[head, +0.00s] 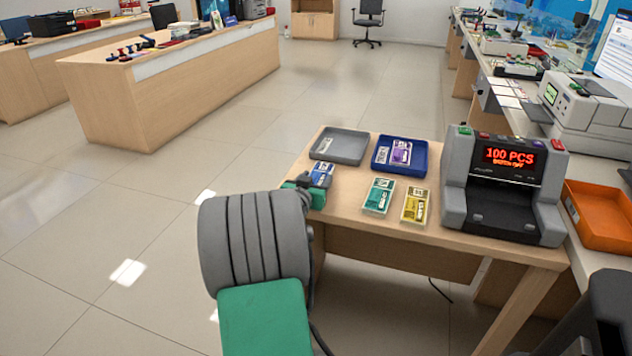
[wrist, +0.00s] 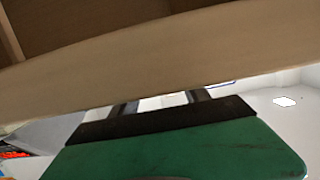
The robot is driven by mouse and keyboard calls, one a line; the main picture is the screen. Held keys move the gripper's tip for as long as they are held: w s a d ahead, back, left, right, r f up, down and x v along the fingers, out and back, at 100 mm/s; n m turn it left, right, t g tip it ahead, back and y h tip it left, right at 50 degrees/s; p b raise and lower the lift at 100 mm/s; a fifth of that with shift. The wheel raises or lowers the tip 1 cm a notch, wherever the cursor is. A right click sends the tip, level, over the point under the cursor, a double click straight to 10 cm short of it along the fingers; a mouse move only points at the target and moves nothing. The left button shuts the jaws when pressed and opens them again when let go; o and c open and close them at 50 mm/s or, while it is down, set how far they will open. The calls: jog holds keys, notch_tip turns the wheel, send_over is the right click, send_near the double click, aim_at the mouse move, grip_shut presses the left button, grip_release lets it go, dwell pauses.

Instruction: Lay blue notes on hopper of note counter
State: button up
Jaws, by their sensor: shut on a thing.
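A bundle of blue notes (head: 321,173) with a white band is at my gripper (head: 314,180), at the left end of the wooden table. My gripper is shut on it; its fingers are mostly hidden in the head view. In the wrist view, the two fingers (wrist: 160,101) show only partly, beyond the green hand, and the notes are hardly visible. The note counter (head: 455,170), grey and black, stands at the table's right end, with red "100 PCS" on its display. A dark sloping bay (head: 502,211) opens at its front, with no notes visible in it.
An orange tray (head: 600,235) is right of the counter. A wooden surface (wrist: 150,65) crosses the wrist view closely.

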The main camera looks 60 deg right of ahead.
jog(key=shift+f, duration=0.1)
jog(key=o, duration=1.4)
